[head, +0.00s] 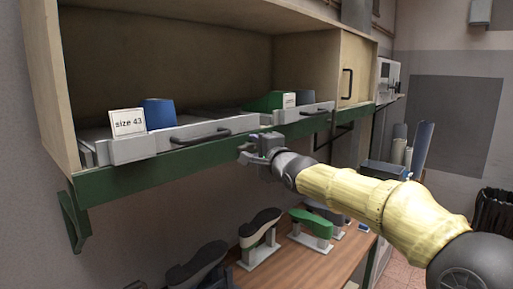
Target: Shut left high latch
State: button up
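A wooden wall cabinet (52,75) has an open front and a green front rail (130,184). In its left part is a grey drawer or tray (140,150) with a black bar handle (200,136). A second grey tray (300,124) with a black handle (318,111) sits to the right. A wooden door (356,62) with a black handle (347,83) covers the cabinet's right end. I cannot make out a separate part that is clearly the left high latch. My gripper (250,152) is just in front of the rail, right of the left handle and apart from it. Its finger gap is unclear.
A card reading "size 43" (128,121), a blue block (159,113) and a green piece (266,101) are in the trays. Below, shoe lasts on stands, one green (312,222), stand on a wooden bench (290,264). A green bracket (73,220) is under the cabinet's left end.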

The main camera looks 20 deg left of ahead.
grip_shut()
